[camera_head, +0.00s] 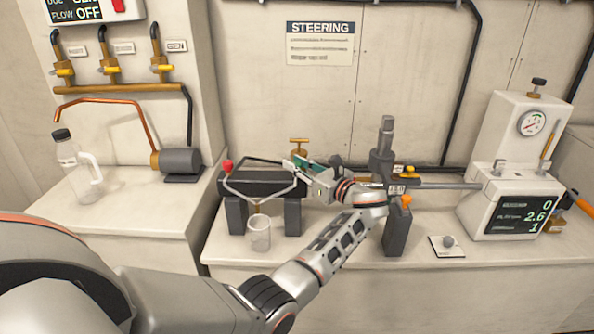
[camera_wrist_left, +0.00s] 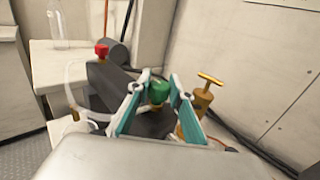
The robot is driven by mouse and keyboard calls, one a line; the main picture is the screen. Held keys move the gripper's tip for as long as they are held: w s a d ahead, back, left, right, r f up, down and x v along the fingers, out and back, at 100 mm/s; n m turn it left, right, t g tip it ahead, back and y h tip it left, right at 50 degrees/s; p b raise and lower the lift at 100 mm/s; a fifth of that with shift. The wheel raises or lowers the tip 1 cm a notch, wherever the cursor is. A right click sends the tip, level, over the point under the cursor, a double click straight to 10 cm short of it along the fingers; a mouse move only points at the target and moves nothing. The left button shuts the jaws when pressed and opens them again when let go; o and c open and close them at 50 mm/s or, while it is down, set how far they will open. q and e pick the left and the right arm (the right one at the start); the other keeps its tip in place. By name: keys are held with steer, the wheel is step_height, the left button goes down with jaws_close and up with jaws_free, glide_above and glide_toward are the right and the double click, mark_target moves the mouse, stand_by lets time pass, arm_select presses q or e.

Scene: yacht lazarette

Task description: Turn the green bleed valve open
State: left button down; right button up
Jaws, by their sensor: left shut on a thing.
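The green bleed valve (camera_wrist_left: 158,92) sits on top of the dark cylinder body (camera_wrist_left: 103,84) in the left wrist view. My left gripper (camera_wrist_left: 155,84) has its teal-padded fingers on either side of the green knob and is shut on it. In the head view my left gripper (camera_head: 303,168) is over the right part of the dark cylinder (camera_head: 262,182), and the green knob cannot be made out clearly behind the fingers. A red knob (camera_head: 227,166) stands at the cylinder's left end; it also shows in the left wrist view (camera_wrist_left: 101,50). My right gripper is not in view.
A brass T-handle (camera_head: 299,147) stands close behind my left gripper; it also shows in the left wrist view (camera_wrist_left: 207,88). A clear cup (camera_head: 259,232) is below the cylinder. A gauge unit (camera_head: 515,170) stands at the right, a clear jug (camera_head: 80,170) at the left.

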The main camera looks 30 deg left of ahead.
mark_target(300, 166)
arm_select(q)
steer(key=shift+r, duration=0.1)
stand_by(0.4)
steer(key=c, duration=1.8)
jaws_free()
steer(key=shift+a, duration=0.1)
steer(key=shift+v, duration=3.8)
steer(key=shift+w, duration=0.1)
